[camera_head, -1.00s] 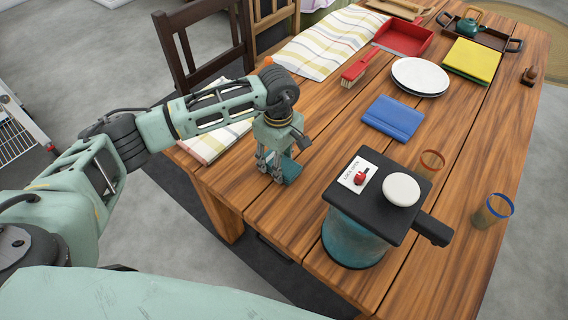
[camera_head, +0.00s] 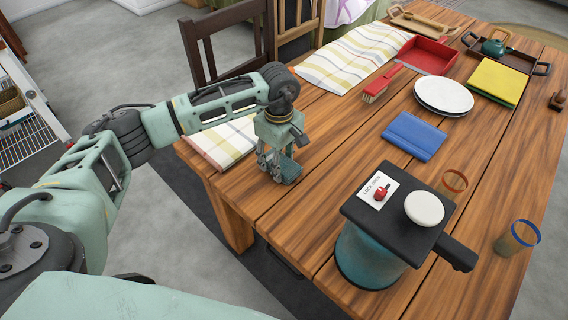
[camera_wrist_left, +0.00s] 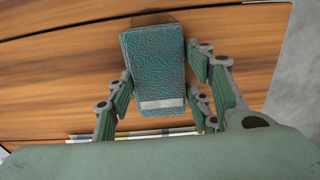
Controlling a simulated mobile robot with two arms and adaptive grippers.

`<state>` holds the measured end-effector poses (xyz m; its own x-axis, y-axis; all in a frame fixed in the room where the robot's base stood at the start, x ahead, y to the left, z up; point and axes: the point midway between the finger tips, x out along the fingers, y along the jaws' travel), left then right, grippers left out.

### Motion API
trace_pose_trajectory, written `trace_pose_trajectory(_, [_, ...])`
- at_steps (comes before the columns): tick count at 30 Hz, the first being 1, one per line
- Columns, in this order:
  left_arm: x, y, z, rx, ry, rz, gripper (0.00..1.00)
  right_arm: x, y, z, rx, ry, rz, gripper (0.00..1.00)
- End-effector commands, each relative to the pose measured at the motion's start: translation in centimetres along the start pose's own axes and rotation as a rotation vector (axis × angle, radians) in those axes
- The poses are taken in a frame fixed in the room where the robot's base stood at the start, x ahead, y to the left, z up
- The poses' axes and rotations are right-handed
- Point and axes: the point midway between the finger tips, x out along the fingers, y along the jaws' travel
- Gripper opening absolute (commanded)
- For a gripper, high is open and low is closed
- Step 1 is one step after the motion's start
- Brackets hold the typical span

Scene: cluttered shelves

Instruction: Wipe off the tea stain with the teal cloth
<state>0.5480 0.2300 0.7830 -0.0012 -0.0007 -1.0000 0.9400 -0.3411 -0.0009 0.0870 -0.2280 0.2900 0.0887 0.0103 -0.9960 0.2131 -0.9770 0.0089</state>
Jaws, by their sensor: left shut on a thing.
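My left gripper (camera_head: 277,166) is low over the near left part of the wooden table, shut on the teal cloth (camera_wrist_left: 155,62). In the left wrist view the cloth is a folded, textured block with a pale label, held between the fingers. In the head view only a bit of the cloth (camera_head: 291,170) shows beside the fingers, at or just above the table top; I cannot tell if it touches. I cannot make out a tea stain; it may be hidden under the cloth or arm. My right gripper is not in view.
A blue folded cloth (camera_head: 413,136), white plates (camera_head: 443,96), red brush (camera_head: 381,84) and striped cloth (camera_head: 352,50) lie farther back. The table around my gripper is mostly clear.

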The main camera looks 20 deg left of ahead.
Motion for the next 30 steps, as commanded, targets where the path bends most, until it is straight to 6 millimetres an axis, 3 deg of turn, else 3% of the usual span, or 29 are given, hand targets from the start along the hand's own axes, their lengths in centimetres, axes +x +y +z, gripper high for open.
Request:
trace_pose_trajectory(7, [0.4,0.0,0.6,0.001,-0.001,0.0,0.18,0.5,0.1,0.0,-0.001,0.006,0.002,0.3])
trace_pose_trajectory(30, [0.6,-0.2,5.7,0.005,-0.005,-0.005,0.18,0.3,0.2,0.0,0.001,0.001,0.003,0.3])
